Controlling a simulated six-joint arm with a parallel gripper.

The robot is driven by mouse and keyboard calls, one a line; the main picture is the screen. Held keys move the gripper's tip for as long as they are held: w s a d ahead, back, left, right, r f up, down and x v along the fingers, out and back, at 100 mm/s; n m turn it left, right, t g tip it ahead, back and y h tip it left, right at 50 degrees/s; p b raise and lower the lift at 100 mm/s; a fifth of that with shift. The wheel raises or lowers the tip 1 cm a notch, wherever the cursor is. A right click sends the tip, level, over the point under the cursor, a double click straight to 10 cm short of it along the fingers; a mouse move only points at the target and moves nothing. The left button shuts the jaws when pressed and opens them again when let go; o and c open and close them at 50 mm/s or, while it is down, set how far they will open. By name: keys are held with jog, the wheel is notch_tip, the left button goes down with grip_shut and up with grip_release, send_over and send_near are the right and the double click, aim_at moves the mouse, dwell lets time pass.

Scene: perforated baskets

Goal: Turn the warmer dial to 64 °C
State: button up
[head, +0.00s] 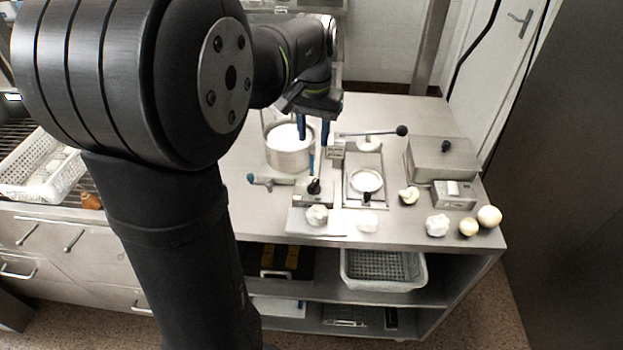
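The dial (314,186) is a small black knob on a low metal warmer box (298,194) near the front of the steel counter. Its scale and setting are too small to read. My gripper (313,140) points down with two blue fingers spread apart and nothing visible between them. It is above and behind the dial in the picture, apart from it, in front of the pot's right side. A thin blue upright piece (311,163) shows between my gripper and the dial; I cannot tell what it belongs to.
A metal pot (288,160) with white contents stands behind the warmer. To the right are a press with a long ball-ended lever (370,133), a lidded metal box (433,165) and several pale round lumps (468,227). A handle (265,181) juts left. My arm hides much of the left.

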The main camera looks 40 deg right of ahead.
notch_tip(320, 180, up, 3)
jog(key=m, duration=0.2)
send_near(312, 185)
notch_tip(312, 185, down, 9)
jog(key=shift+d+r, duration=0.1)
jog(key=shift+r, duration=0.1)
jog(key=shift+c, duration=0.3)
grip_shut()
